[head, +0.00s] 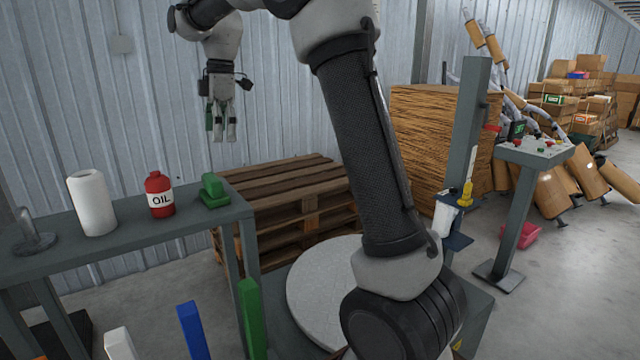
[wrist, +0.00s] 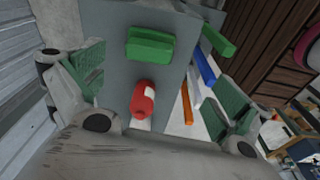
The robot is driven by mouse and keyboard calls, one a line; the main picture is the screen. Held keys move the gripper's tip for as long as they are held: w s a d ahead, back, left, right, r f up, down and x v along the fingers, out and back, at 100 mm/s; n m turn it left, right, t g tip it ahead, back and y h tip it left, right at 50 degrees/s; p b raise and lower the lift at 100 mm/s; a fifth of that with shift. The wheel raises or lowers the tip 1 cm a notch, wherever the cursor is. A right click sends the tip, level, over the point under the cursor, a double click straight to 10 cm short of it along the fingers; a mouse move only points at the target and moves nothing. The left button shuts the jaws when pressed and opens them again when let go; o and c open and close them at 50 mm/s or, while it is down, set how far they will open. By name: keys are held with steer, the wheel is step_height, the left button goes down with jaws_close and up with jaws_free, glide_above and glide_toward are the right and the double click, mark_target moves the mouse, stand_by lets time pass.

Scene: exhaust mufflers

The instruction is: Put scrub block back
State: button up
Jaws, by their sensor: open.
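The green scrub block (head: 214,190), a block with a raised grip on a wider base, sits at the right end of the grey table (head: 120,232). In the wrist view the scrub block (wrist: 149,46) lies on the grey tabletop, near the top of the picture. My gripper (head: 223,136) hangs high above and behind the table's right end, fingers pointing down. In the wrist view my gripper (wrist: 160,92) has its green-padded fingers spread wide, with nothing between them. The scrub block is apart from the fingers.
A red oil bottle (head: 160,196) stands left of the scrub block, then a white roll (head: 92,203) and a grey metal fixture (head: 33,235). Green (head: 251,318), blue (head: 193,330) and white (head: 119,343) posts rise in front. Wooden pallets (head: 290,200) stand right of the table.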

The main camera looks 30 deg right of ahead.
steer(key=s+d+r+m+t, duration=0.1)
steer(key=s+d+m, duration=0.3)
steer(key=s, duration=0.6)
steer(key=s+d+r+m+t, duration=0.1)
steer(key=s+d+m, duration=0.35)
steer(key=s, duration=0.55)
steer(key=s+d+f+m+t, duration=0.1)
steer(key=s+f+m, duration=0.3)
steer(key=s, duration=0.3)
steer(key=s+d+f+m+t+h, duration=0.1)
steer(key=s+d+f+m, duration=0.1)
steer(key=s+f+m, duration=0.2)
steer(key=s, duration=0.3)
steer(key=shift+s+d+f, duration=0.25)
steer(key=shift+s, duration=0.15)
